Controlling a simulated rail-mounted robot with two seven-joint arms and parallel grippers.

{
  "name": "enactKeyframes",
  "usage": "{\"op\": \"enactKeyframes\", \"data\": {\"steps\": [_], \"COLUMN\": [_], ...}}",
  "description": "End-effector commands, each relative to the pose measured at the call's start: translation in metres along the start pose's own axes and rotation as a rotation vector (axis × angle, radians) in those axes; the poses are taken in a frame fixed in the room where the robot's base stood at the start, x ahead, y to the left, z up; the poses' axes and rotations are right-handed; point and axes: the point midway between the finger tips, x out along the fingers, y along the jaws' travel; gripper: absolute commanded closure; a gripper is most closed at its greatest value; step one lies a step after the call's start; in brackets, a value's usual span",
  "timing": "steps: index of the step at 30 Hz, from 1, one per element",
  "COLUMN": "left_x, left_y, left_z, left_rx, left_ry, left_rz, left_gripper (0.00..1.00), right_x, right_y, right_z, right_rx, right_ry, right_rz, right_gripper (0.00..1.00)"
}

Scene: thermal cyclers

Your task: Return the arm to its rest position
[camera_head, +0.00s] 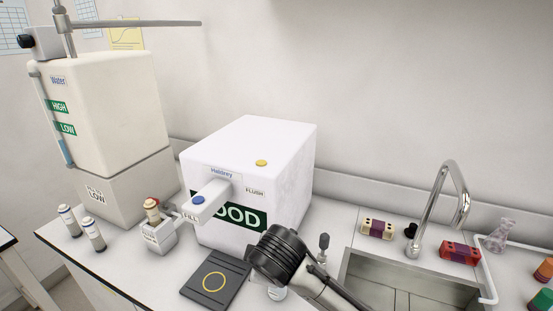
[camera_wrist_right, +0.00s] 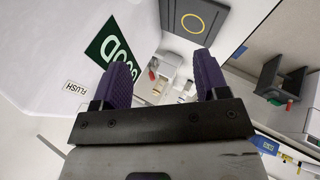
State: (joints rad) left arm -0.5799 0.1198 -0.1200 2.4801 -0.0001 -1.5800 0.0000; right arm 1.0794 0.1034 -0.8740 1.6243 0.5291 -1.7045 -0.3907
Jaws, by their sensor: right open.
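My right arm (camera_head: 322,285) reaches in from the bottom of the head view, its dark ribbed wrist in front of the white box's lower right corner. My right gripper (camera_wrist_right: 161,68) shows in the wrist view with two purple fingers spread apart and nothing held between them. Its fingers cannot be made out in the head view. The white box (camera_head: 245,150), marked GOOD and FLUSH, stands beyond the wrist; its green panel (camera_wrist_right: 115,42) also shows in the wrist view. My left gripper is in neither view.
A black pad with a yellow ring (camera_head: 203,291) lies left of the wrist. A sink (camera_head: 400,266) with a curved tap (camera_head: 447,190) is to the right. A water tank (camera_head: 105,110), small vials (camera_head: 94,234) and a dispenser cup (camera_head: 159,236) stand left.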

Motion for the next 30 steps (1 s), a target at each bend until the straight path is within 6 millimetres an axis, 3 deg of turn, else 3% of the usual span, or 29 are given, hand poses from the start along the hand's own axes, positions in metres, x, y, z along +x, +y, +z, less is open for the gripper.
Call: {"op": "enactKeyframes", "data": {"steps": [3, 7, 10, 14, 17, 23, 30], "left_x": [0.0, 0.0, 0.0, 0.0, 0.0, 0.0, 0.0], "left_y": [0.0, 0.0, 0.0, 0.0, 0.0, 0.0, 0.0], "left_z": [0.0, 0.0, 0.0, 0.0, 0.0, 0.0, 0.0], "left_rx": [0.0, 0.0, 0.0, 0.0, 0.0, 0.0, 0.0], "left_ry": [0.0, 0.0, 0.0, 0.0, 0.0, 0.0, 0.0], "left_rz": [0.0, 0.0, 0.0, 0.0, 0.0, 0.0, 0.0], "left_gripper": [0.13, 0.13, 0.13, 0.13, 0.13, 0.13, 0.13], "right_x": [-0.048, -0.081, -0.095, -0.098, -0.093, -0.07, -0.038], "right_y": [0.022, 0.027, 0.022, 0.005, -0.018, -0.085, -0.195], "right_z": [-0.009, 0.004, 0.029, 0.073, 0.115, 0.198, 0.278], "right_rx": [0.185, 0.394, 0.545, 0.698, 0.798, 0.972, 1.113], "right_ry": [0.14, 0.282, 0.365, 0.411, 0.401, 0.29, 0.065], "right_rz": [0.153, 0.256, 0.306, 0.349, 0.371, 0.354, 0.227], "right_gripper": [0.32, 0.32, 0.32, 0.32, 0.32, 0.32, 0.32]}}
